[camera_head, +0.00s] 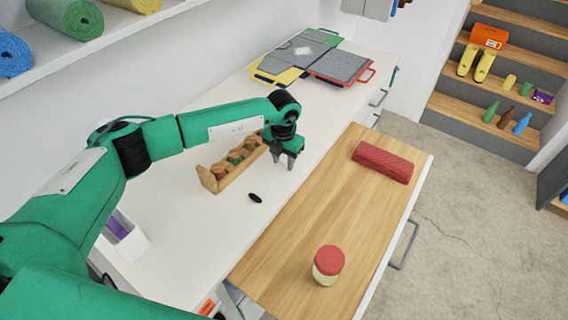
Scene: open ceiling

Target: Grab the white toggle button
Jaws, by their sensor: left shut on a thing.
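My left gripper (284,161) points down over the white counter, just right of the wooden rack. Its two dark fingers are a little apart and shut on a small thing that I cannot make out. I cannot pick out a white toggle button against the white counter. A small black oval piece (255,198) lies on the counter, nearer than the gripper. The wooden rack (211,181) holds several small brown, red and green things. My right gripper is not in view.
A wooden board (300,235) to the right bears a red textured roll (383,162) and a red-lidded jar (328,265). Folders and grey panels (342,66) lie at the counter's back. A white holder (127,239) stands at the left. Counter between rack and board is mostly clear.

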